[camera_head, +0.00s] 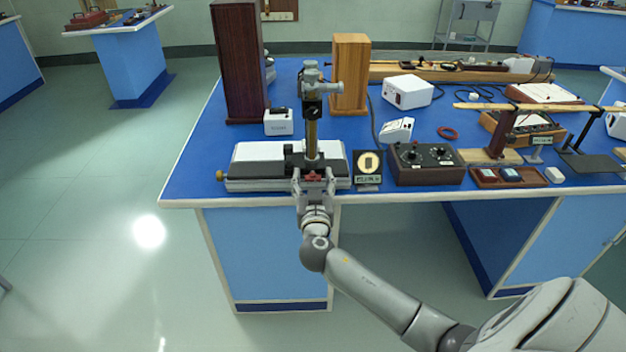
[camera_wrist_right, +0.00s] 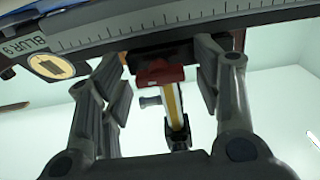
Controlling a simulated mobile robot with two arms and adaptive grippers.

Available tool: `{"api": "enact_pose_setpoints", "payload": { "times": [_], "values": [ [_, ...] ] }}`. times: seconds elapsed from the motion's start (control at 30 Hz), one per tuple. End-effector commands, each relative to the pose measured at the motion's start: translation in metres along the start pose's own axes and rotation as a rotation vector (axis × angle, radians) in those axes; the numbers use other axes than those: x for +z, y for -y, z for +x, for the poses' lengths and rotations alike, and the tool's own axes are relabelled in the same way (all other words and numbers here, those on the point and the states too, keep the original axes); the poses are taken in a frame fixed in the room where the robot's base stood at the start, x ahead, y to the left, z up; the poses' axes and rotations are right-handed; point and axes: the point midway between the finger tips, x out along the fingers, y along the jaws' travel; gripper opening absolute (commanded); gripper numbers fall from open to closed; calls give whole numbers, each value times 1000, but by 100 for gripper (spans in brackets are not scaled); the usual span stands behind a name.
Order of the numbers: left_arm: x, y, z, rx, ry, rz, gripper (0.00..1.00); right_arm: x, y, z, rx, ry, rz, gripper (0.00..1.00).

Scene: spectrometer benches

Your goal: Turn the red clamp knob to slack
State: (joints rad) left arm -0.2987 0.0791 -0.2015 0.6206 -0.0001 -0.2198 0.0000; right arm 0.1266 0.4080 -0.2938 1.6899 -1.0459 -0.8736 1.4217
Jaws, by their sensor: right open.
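The red clamp knob (camera_head: 312,177) sits low on the front of the white-topped slide bench (camera_head: 245,172), below a brass post (camera_head: 312,135). In the right wrist view the red knob (camera_wrist_right: 160,74) lies between the two finger pads, with a visible gap on each side. My right gripper (camera_head: 314,182) is open around the knob, at the bench's front face. It also shows in the right wrist view (camera_wrist_right: 165,88). The bench's scale (camera_wrist_right: 150,30) runs across the top of that view. My left gripper is not in view.
A dark control box (camera_head: 425,163) with knobs is further right. Tall dark (camera_head: 240,60) and lighter wooden (camera_head: 350,75) boxes stand behind. The blue table's (camera_head: 205,150) left edge is clear.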

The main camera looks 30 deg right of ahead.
Motion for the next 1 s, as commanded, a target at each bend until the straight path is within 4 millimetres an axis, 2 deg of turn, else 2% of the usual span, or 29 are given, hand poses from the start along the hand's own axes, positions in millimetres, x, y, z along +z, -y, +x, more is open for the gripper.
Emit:
{"api": "enact_pose_setpoints", "payload": {
  "times": [0.23, 0.27, 0.7, 1.0],
  "values": [
    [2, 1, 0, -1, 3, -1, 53, 0, 0, 1, 0, 0, 0, 59],
    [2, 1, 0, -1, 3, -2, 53, 0, 0, 1, 0, 0, 0, 56],
    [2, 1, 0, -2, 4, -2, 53, 0, 0, 0, 0, 1, -1, 0],
    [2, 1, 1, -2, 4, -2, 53, 1, 0, 0, 0, 1, -18, 0]
  ]
}}
